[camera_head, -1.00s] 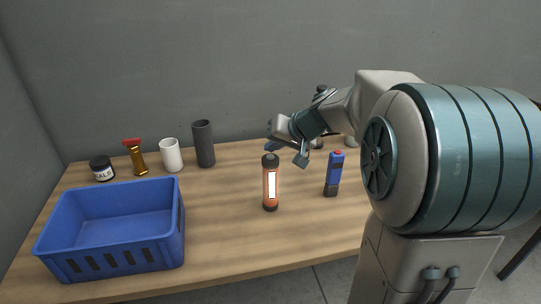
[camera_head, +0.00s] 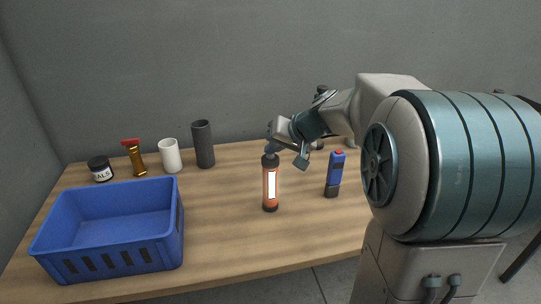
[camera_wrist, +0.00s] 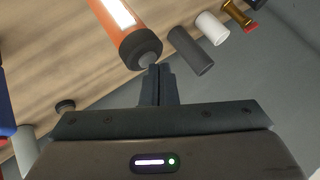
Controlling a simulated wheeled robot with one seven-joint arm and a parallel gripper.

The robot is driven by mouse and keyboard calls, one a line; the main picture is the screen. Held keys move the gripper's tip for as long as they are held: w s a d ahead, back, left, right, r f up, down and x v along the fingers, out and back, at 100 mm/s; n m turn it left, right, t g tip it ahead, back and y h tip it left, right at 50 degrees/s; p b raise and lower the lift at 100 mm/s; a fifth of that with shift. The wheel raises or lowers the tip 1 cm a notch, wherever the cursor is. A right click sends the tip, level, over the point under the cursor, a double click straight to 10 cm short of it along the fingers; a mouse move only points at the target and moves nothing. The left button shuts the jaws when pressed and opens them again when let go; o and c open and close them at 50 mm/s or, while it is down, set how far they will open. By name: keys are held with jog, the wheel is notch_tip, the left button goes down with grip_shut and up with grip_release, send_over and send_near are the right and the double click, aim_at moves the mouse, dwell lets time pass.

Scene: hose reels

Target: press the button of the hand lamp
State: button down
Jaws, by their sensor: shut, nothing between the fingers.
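The hand lamp (camera_head: 270,186) stands upright on the table, orange with a white light strip and black ends. In the wrist view its orange body (camera_wrist: 125,32) runs up out of the top edge. A grey round knob, seemingly the button (camera_wrist: 148,58), sits at its dark end. My gripper (camera_wrist: 160,68) is shut and empty, with its fingertips right beside the knob. In the head view my gripper (camera_head: 270,151) is at the lamp's top. I cannot tell whether the fingertips touch the knob.
A blue device with a red top (camera_head: 334,175) stands right of the lamp. A blue crate (camera_head: 110,261) is at front left. A jar (camera_head: 100,170), a brass object with a red top (camera_head: 135,158), a white cup (camera_head: 170,156) and a dark cylinder (camera_head: 203,145) stand behind.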

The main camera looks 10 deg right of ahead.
jog(key=shift+f, duration=0.15)
dwell(0.3)
jog(key=shift+r, duration=0.6)
notch_tip(320, 180, up, 6)
jog(key=p, duration=0.3)
jog(key=shift+s, duration=0.1)
